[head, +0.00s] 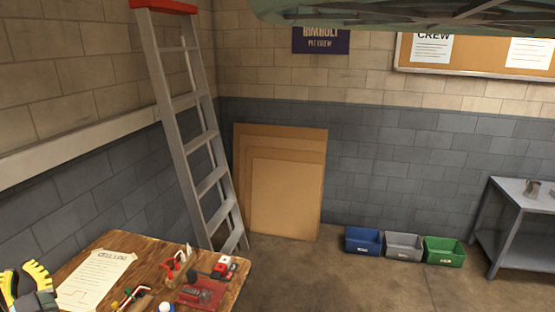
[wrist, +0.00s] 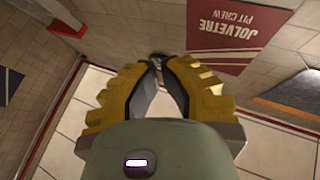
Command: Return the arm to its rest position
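My gripper (head: 27,275) shows at the lower left edge of the head view, beside the left end of the wooden workbench (head: 215,303). Only part of it is in that picture. In the wrist view my gripper (wrist: 158,62) has yellow ridged fingers, and their dark tips come together. I see nothing held between them. The rest of my arm is out of the head view.
The bench holds a paper sheet (head: 95,278), red-handled pliers (head: 172,266) and a red tray (head: 201,292). A ladder (head: 190,130) leans behind it. Blue (head: 363,241), grey (head: 404,247) and green bins (head: 445,252) stand by the wall. A metal table (head: 520,195) is right.

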